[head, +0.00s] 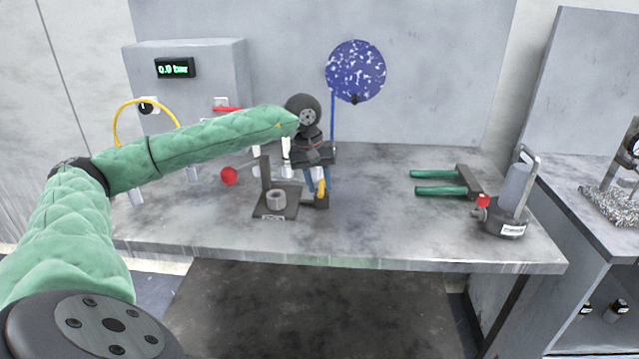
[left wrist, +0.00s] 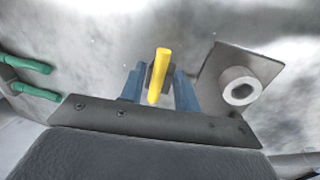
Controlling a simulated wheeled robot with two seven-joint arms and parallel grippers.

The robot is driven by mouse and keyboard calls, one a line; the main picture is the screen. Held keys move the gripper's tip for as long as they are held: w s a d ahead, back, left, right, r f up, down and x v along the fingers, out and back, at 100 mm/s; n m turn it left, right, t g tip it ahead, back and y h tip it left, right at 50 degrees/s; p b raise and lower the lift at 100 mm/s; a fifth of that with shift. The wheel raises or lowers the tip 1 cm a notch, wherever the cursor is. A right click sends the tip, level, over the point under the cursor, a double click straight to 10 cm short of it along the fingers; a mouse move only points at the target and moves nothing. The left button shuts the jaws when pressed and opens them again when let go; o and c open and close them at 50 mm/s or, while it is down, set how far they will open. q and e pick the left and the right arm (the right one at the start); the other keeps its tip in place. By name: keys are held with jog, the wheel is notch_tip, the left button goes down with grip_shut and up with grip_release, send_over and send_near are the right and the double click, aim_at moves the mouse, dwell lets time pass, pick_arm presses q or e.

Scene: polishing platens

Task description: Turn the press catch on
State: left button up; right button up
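A yellow lever (head: 321,188), likely the press catch, stands on a small dark block (head: 321,202) at the right side of a dark base plate with an upright and a grey ring (head: 276,199). My left gripper (head: 316,184) points down at the lever, its blue fingers partly hidden by the wrist in the head view. In the left wrist view the yellow lever (left wrist: 160,75) rises between the two blue fingers (left wrist: 159,92). The fingers are apart, with gaps beside the lever. My right gripper is not in view.
A red ball knob (head: 229,176) is left of the plate. A grey box with a 0.0 bar display (head: 174,68), a yellow hose (head: 118,122) and a blue speckled disc (head: 356,71) are behind. The bench front is clear.

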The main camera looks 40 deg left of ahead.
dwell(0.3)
